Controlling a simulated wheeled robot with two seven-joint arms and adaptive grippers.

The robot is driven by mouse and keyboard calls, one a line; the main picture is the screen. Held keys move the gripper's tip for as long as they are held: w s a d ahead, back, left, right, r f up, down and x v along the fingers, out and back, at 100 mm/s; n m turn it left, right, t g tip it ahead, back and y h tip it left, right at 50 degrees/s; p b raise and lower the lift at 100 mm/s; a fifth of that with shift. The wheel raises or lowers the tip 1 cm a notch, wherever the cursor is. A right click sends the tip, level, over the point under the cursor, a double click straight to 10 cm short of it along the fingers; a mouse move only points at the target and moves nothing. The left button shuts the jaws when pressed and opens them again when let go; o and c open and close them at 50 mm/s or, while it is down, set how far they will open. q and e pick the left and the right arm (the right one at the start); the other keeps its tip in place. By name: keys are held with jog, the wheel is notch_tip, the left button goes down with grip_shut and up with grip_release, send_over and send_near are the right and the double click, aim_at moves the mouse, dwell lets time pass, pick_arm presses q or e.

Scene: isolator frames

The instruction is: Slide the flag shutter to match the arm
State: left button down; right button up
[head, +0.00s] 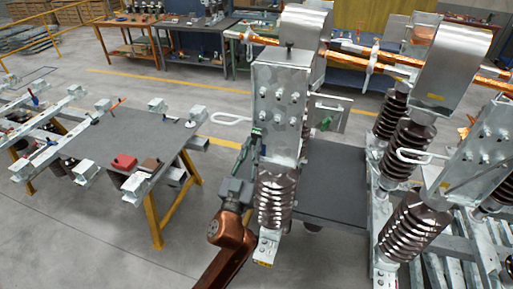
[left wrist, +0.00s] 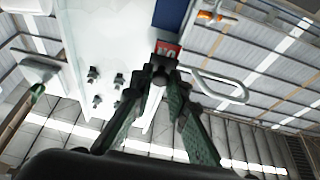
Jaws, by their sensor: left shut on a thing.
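My left gripper (head: 252,143) is at the left side of a grey galvanised box (head: 281,105) with several bolts, above a ribbed brown insulator. In the left wrist view its dark green fingers (left wrist: 165,68) converge and close on a small dark part, which I take as the flag shutter's grip. A red flag patch (left wrist: 167,49) with white marking shows just beyond the fingertips, beside a blue patch (left wrist: 171,13). The marking is hard to read. In the head view the flag and shutter are hidden. Copper-coloured arm bars (head: 345,48) run across behind the box. My right gripper is not in view.
A wire loop handle (head: 230,118) sticks out left of the box, close to my gripper; it also shows in the left wrist view (left wrist: 222,88). More brown insulators (head: 408,140) stand at right. A grey table (head: 125,140) with parts stands at left, with open floor in between.

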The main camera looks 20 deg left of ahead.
pick_arm(q)
notch_tip(320, 180, down, 2)
jog(key=shift+f+b, duration=0.2)
jog(key=shift+b, duration=0.85)
jog(key=c, duration=1.8)
grip_release()
jog(key=shift+r, duration=0.1)
jog(key=shift+c, duration=0.2)
jog(key=v, duration=1.2)
